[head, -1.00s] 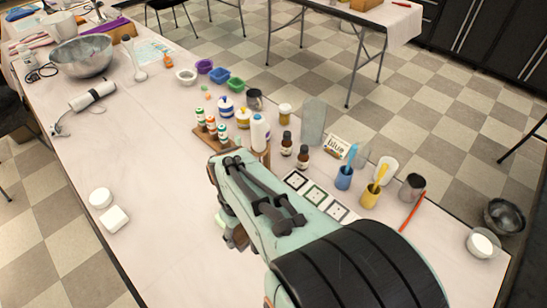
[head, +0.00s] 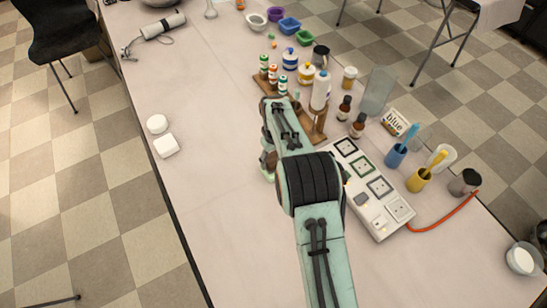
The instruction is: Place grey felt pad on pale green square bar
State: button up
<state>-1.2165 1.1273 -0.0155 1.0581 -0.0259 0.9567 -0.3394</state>
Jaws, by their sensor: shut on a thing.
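My gripper (head: 268,160) is low over the table's middle, mostly hidden behind my own arm. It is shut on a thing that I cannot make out. A pale green edge (head: 267,176) shows just below it, close to the tabletop. This looks like the pale green square bar, but most of it is covered and I cannot tell whether anything touches it. I cannot make out the grey felt pad anywhere in view.
A round white piece (head: 157,124) and a square white piece (head: 166,146) lie left of my gripper. A wooden rack (head: 266,89) with small bottles stands behind it. A white socket box (head: 371,190) lies to the right.

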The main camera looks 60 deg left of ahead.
jog(key=shift+f, duration=0.25)
jog(key=o, duration=1.1)
jog(key=shift+o, duration=0.2)
